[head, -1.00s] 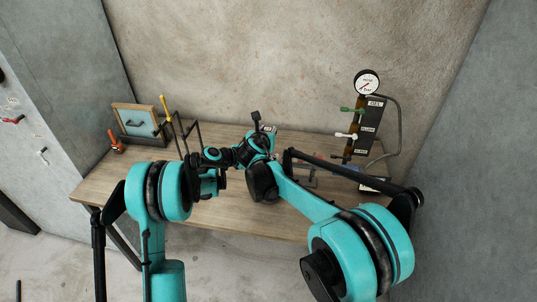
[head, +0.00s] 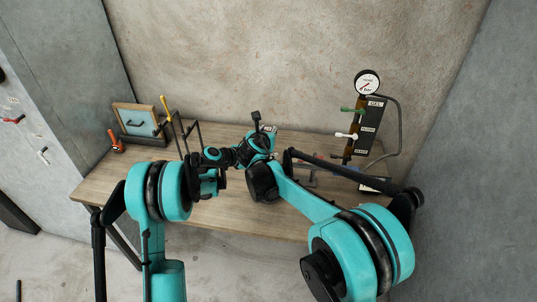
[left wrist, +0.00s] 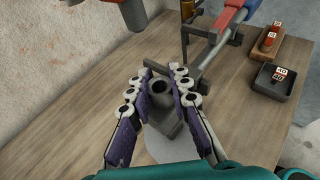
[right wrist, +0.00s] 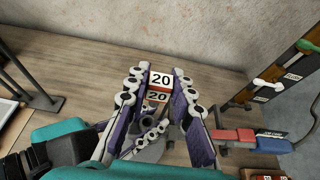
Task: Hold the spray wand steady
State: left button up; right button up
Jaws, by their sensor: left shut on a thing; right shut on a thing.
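In the left wrist view my left gripper (left wrist: 162,76) is shut on the grey end of the spray wand (left wrist: 160,90), its open bore between the fingertips. The wand's grey tube runs up right to a blue and red part; this also shows in the right wrist view (right wrist: 240,136). In the right wrist view my right gripper (right wrist: 160,75) is shut on a nozzle tip (right wrist: 160,80) with a white "20" label. My left fingers show below it there. A dark, reddish-ended piece (left wrist: 130,14) hangs at the top of the left wrist view. My arms hide both fingertips in the head view.
A wooden table (head: 110,175) stands against the wall. At its right are a gauge (head: 367,82) and a valve panel (head: 370,125). Other labelled tips sit in a wooden holder (left wrist: 259,52) and a dark tray (left wrist: 268,88). A framed board (head: 135,118) stands at left.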

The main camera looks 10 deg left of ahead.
pick_arm(q)
jog(key=o, duration=0.9)
jog(key=shift+o, duration=0.2)
jog(key=shift+w+f, duration=0.1)
pick_arm(e)
jog(key=shift+w+f, duration=0.1)
pick_arm(q)
jog(key=v, duration=1.2)
jog(key=shift+d, duration=0.1)
pick_arm(e)
jog(key=shift+d, duration=0.1)
